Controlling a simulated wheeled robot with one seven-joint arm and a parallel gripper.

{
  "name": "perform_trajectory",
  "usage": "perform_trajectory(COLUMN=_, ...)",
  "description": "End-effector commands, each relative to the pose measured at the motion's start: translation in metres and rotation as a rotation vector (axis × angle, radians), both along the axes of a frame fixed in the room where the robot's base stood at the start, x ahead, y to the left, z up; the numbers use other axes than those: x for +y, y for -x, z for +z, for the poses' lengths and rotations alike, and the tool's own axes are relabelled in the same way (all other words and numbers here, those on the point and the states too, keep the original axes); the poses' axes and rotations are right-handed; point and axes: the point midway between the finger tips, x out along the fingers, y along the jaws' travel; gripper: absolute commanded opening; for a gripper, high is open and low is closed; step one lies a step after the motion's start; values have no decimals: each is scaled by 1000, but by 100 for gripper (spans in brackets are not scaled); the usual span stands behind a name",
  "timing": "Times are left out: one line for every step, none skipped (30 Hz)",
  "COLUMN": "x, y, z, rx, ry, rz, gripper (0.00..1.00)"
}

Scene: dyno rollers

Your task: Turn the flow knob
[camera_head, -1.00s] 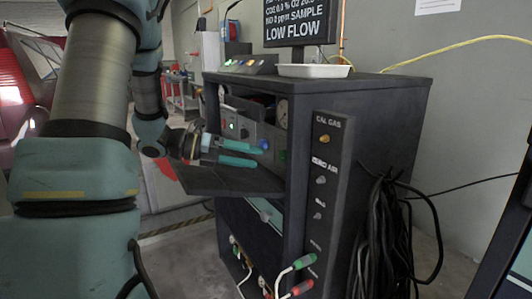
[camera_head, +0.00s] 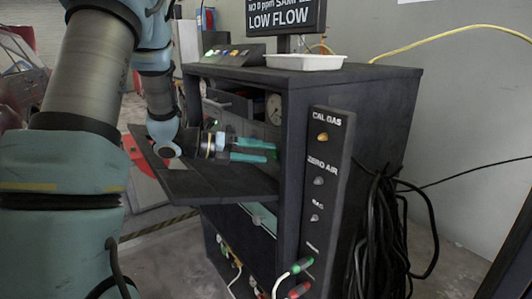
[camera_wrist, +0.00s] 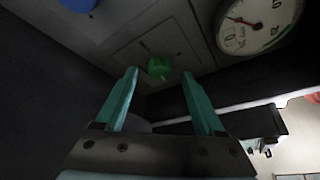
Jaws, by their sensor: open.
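In the wrist view a round green knob (camera_wrist: 160,67) sits on the grey panel (camera_wrist: 150,38), between my two teal fingertips in the picture. My gripper (camera_wrist: 160,75) is open and empty; I cannot tell how far its tips stand from the knob. A blue knob (camera_wrist: 80,3) is cut off at the top left edge. No label is readable, so I cannot tell which knob is the flow knob. In the head view my gripper (camera_head: 271,152) reaches into the dark cabinet (camera_head: 375,100) above its lowered shelf, and both knobs are hidden or unclear there.
A round gauge (camera_wrist: 255,22) is right of the green knob. The lowered shelf (camera_head: 215,185) lies under my gripper. The labelled side column (camera_head: 322,190) stands at the cabinet's front right. A screen (camera_head: 285,18) above reads LOW FLOW. Black cables (camera_head: 385,225) hang at the right.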

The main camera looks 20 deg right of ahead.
Motion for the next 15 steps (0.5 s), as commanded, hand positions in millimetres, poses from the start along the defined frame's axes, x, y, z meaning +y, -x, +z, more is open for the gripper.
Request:
perform_trajectory(x=-6, y=1, z=-1, rx=0, ry=0, rz=-2, gripper=71)
perform_trajectory(x=-9, y=1, z=-2, rx=0, ry=0, rz=-1, gripper=71)
perform_trajectory(x=-12, y=1, z=-3, rx=0, ry=0, rz=-1, gripper=71)
perform_trajectory(x=-13, y=1, z=-3, rx=0, ry=0, rz=-1, gripper=71)
perform_trajectory(x=-15, y=2, z=-4, rx=0, ry=0, rz=-1, gripper=71)
perform_trajectory(x=-16, y=2, z=-4, rx=0, ry=1, rz=-1, gripper=71)
perform_trajectory(x=-17, y=2, z=-4, rx=0, ry=0, rz=0, gripper=71)
perform_trajectory(x=-17, y=2, z=-4, rx=0, ry=0, rz=0, gripper=71)
perform_trajectory(x=-18, y=2, z=-4, rx=0, ry=0, rz=0, gripper=71)
perform_trajectory(x=-18, y=2, z=-4, rx=0, ry=1, rz=1, gripper=71)
perform_trajectory(x=-18, y=2, z=-4, rx=0, ry=1, rz=1, gripper=71)
perform_trajectory(x=-17, y=2, z=-4, rx=0, ry=1, rz=1, gripper=71)
perform_trajectory(x=-17, y=2, z=-4, rx=0, ry=1, rz=1, gripper=71)
perform_trajectory(x=-17, y=2, z=-4, rx=0, ry=1, rz=1, gripper=71)
perform_trajectory(x=-17, y=2, z=-4, rx=0, ry=1, rz=1, gripper=70)
